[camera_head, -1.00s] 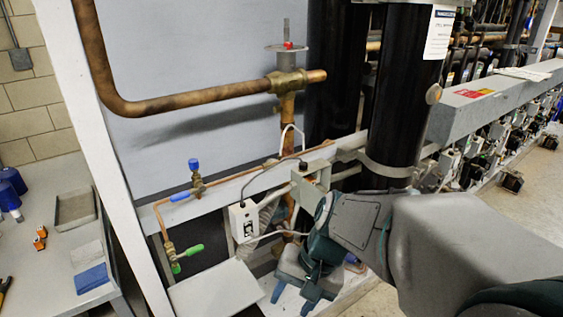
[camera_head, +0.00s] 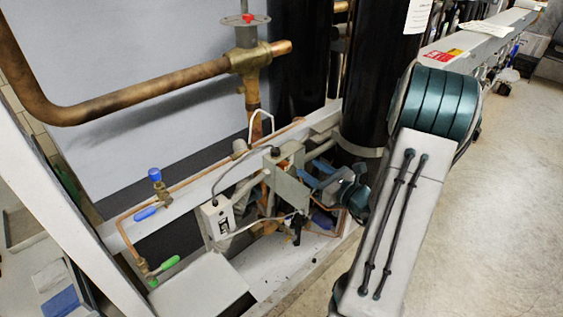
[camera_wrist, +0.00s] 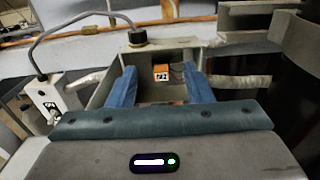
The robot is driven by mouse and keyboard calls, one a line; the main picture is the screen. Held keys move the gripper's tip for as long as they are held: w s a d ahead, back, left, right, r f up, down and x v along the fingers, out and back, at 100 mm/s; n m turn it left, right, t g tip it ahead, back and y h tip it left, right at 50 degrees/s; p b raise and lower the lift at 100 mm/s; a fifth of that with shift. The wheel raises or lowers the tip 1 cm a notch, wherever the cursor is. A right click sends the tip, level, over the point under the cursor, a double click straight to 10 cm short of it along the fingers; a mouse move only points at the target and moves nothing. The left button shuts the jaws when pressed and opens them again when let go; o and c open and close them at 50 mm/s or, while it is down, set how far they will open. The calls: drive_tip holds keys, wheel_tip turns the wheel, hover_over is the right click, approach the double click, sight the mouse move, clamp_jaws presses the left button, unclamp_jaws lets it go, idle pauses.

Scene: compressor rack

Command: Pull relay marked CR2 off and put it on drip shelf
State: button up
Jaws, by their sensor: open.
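An orange relay (camera_wrist: 160,72) with a small white label sits inside an open grey box (camera_wrist: 107,88); the label appears to read CR2. In the wrist view my gripper (camera_wrist: 160,82) is open, one blue finger on each side of the relay in the picture. The relay is not held, and the remaining depth is hard to tell. A pale flat shelf (camera_head: 203,287), probably the drip shelf, lies bare at lower left.
A white switch box (camera_head: 217,218) with a cable stands left of the grey box. A black cable gland (camera_wrist: 137,36) tops the box. Copper pipe (camera_head: 130,97), valves with blue (camera_head: 155,174) and green handles, and a black cylinder (camera_head: 372,100) crowd the area.

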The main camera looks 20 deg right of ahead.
drive_tip(key=b, duration=0.4)
approach(288, 168)
drive_tip(key=shift+w+a+r, duration=0.15)
drive_tip(key=shift+w+a, duration=0.1)
drive_tip(key=shift+w, duration=0.2)
drive_tip(key=shift+w, duration=0.1)
drive_tip(key=shift+x, duration=4.45)
drive_tip(key=shift+b, duration=0.4)
clamp_jaws()
drive_tip(key=shift+v, duration=3.05)
drive_tip(key=shift+a+r, duration=0.1)
